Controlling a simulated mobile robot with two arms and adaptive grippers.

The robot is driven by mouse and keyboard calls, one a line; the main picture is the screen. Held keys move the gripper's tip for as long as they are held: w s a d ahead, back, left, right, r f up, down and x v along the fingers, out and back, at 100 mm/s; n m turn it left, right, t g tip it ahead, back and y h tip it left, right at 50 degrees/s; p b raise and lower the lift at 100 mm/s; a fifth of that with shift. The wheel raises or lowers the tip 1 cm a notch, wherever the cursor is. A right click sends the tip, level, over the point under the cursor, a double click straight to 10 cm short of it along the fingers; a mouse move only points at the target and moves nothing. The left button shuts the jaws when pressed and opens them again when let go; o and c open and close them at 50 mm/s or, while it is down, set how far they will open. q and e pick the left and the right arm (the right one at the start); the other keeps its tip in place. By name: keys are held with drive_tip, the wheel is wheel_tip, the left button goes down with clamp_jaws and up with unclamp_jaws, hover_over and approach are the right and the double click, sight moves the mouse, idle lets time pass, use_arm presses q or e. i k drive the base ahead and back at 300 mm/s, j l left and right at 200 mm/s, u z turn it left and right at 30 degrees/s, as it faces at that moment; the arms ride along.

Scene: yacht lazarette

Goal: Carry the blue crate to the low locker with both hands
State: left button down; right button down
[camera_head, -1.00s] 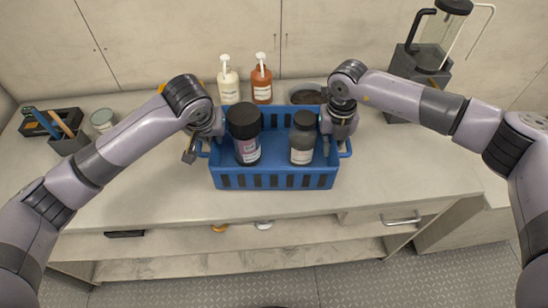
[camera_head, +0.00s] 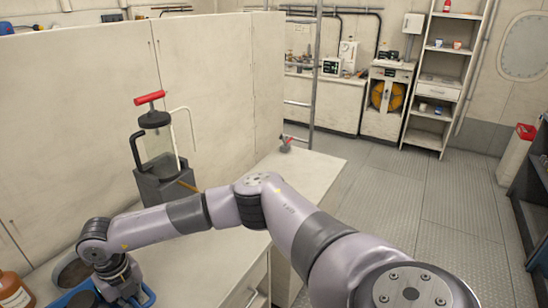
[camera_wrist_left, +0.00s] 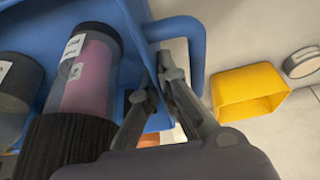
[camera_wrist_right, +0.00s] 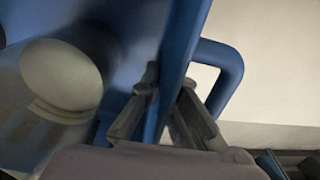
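The blue crate (camera_head: 148,296) is mostly cut off at the lower left of the head view. My right gripper (camera_head: 128,288) is at its near end there. In the right wrist view, my right gripper's fingers (camera_wrist_right: 168,82) are closed on either side of the crate's end wall (camera_wrist_right: 183,35), beside the looped handle. In the left wrist view, my left gripper's fingers (camera_wrist_left: 160,75) pinch the opposite end wall beside the handle (camera_wrist_left: 188,40). A dark-capped bottle with a pink body (camera_wrist_left: 88,75) stands inside. Which unit is the low locker is unclear.
A jug-like container with a red handle (camera_head: 155,150) stands on the bench by the panel wall. A pale worktop (camera_head: 305,170) extends right. Beyond are open floor (camera_head: 385,190), a ladder (camera_head: 312,70) and shelves (camera_head: 447,70). A yellow container (camera_wrist_left: 248,90) lies near the left gripper.

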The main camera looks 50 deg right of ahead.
sight(292, 186)
drive_tip(key=l+u, duration=0.1)
drive_tip(key=l, duration=4.4)
drive_tip(key=i+l, duration=0.1)
drive_tip(key=l, duration=0.2)
drive_tip(key=i+l, duration=0.1)
drive_tip(key=l, duration=0.25)
drive_tip(key=l+u, duration=0.1)
drive_tip(key=l, duration=0.2)
drive_tip(key=i, duration=0.05)
